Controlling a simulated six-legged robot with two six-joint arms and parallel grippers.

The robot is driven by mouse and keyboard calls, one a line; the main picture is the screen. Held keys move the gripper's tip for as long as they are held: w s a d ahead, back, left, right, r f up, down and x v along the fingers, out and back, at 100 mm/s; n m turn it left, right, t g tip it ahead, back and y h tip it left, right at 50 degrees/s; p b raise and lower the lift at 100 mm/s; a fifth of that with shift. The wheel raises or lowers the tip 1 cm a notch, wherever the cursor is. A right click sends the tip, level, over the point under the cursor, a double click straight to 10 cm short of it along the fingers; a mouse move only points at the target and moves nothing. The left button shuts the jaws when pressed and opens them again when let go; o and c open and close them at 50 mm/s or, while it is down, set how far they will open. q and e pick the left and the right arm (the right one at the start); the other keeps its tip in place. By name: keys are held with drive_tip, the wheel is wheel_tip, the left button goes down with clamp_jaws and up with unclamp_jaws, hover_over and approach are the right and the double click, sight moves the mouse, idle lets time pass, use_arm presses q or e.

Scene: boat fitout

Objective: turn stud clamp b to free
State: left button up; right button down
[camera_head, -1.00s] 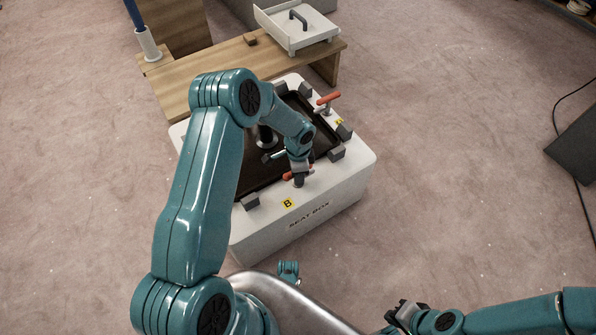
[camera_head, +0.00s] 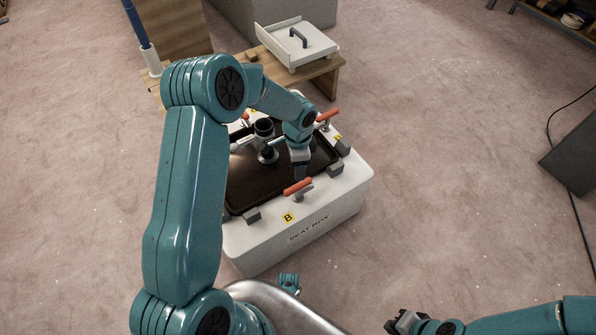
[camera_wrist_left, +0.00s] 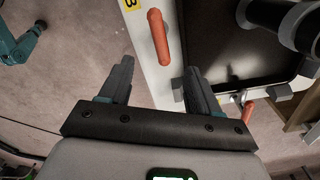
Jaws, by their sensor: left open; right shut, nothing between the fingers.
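Stud clamp b has an orange handle (camera_head: 298,187) on the near rim of the white seat box (camera_head: 330,205), beside a yellow B label (camera_head: 288,217). Its handle lies roughly along the box's near edge. In the left wrist view the handle (camera_wrist_left: 158,37) shows beyond the fingertips, between their lines. My left gripper (camera_head: 300,173) is open and empty, just behind the handle over the dark panel (camera_head: 250,185); its fingers (camera_wrist_left: 158,68) show apart in the wrist view. My right gripper (camera_head: 397,322) is shut and empty, low at the bottom right, away from the box.
Other orange handles stand at the box's right corner (camera_head: 328,115) and far side (camera_head: 245,117). Grey blocks (camera_head: 335,170) line the panel's edge. A dark-topped fitting (camera_head: 264,128) stands on the panel. A wooden bench (camera_head: 325,75) with a white tray (camera_head: 298,42) is behind.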

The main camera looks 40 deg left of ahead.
use_arm(q)
wheel_tip(320, 180, up, 3)
drive_tip(key=shift+f, duration=0.2)
idle(0.4)
drive_tip(key=s+d+f+n+h, duration=0.2)
drive_tip(key=s+d+f+n, duration=0.3)
drive_tip(key=s+d, duration=0.45)
drive_tip(key=s+d+f+n+h, duration=0.2)
drive_tip(key=s+d+f+n, duration=0.35)
drive_tip(key=s+d, duration=0.4)
wheel_tip(320, 180, up, 23)
drive_tip(key=s+p, duration=0.2)
drive_tip(key=p, duration=2.1)
drive_tip(key=shift+a+f+n, duration=0.15)
drive_tip(key=shift+a+n, duration=0.05)
drive_tip(key=shift+n, duration=0.25)
